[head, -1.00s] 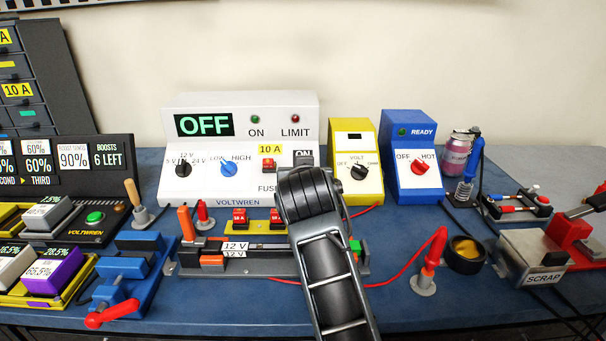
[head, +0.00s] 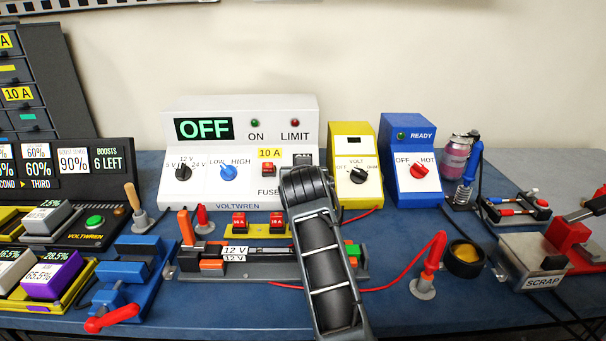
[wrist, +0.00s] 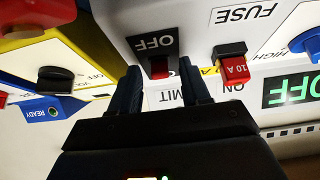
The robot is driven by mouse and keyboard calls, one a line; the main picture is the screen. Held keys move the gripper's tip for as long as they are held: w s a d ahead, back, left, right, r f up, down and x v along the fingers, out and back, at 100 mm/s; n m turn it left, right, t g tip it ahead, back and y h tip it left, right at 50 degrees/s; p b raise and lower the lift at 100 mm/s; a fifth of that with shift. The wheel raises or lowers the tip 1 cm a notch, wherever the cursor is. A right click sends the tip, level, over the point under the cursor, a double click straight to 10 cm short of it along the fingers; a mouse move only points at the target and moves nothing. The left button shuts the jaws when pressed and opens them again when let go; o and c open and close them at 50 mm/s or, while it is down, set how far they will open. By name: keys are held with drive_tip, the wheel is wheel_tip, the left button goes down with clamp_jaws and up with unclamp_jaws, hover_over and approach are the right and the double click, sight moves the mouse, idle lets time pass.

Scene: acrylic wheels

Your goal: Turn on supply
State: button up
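The white Voltwren supply (head: 186,197) stands at the back middle. Its display (head: 204,128) reads OFF in green. In the wrist view, which is upside down, a red rocker switch (wrist: 159,68) sits in a dark plate marked OFF on the supply's face. My gripper (wrist: 162,84) is open, its two dark fingers apart at the switch with nothing held between them. I cannot tell whether they touch the panel. In the head view my own arm hides the gripper and most of the switch.
A red 10 A fuse (wrist: 234,69) is beside the switch. The yellow meter (head: 354,200) and blue READY unit (head: 416,180) stand to the right. The bench is crowded.

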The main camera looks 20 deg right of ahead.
clamp_jaws()
drive_tip(key=shift+r, duration=0.1)
drive_tip(key=p, duration=0.2)
drive_tip(key=r+g+p, duration=0.1)
drive_tip(key=p, duration=0.1)
drive_tip(key=shift+w+d+r+g+y, duration=0.1)
drive_tip(key=shift+w+r+g+y, duration=0.1)
drive_tip(key=shift+g+y, duration=0.1)
drive_tip(key=g+p, duration=0.1)
drive_tip(key=p, duration=0.1)
drive_tip(key=g+p, duration=0.1)
drive_tip(key=p, duration=0.1)
drive_tip(key=shift+w+d+r+y, duration=0.15)
drive_tip(key=shift+w+r+y, duration=0.15)
drive_tip(key=shift+r, duration=0.05)
drive_tip(key=shift+w+d+r+g+y+p, duration=0.1)
drive_tip(key=shift+w+g+y+p, duration=0.1)
drive_tip(key=shift+g+p, duration=0.45)
drive_tip(key=shift+w+r+g+y+p, duration=0.1)
drive_tip(key=shift+w+g+y+p, duration=0.1)
drive_tip(key=shift+g+p, duration=0.4)
drive_tip(key=shift+w+d+f+g+y, duration=0.1)
drive_tip(key=shift+w+g+y, duration=0.3)
drive_tip(key=shift+g, duration=0.65)
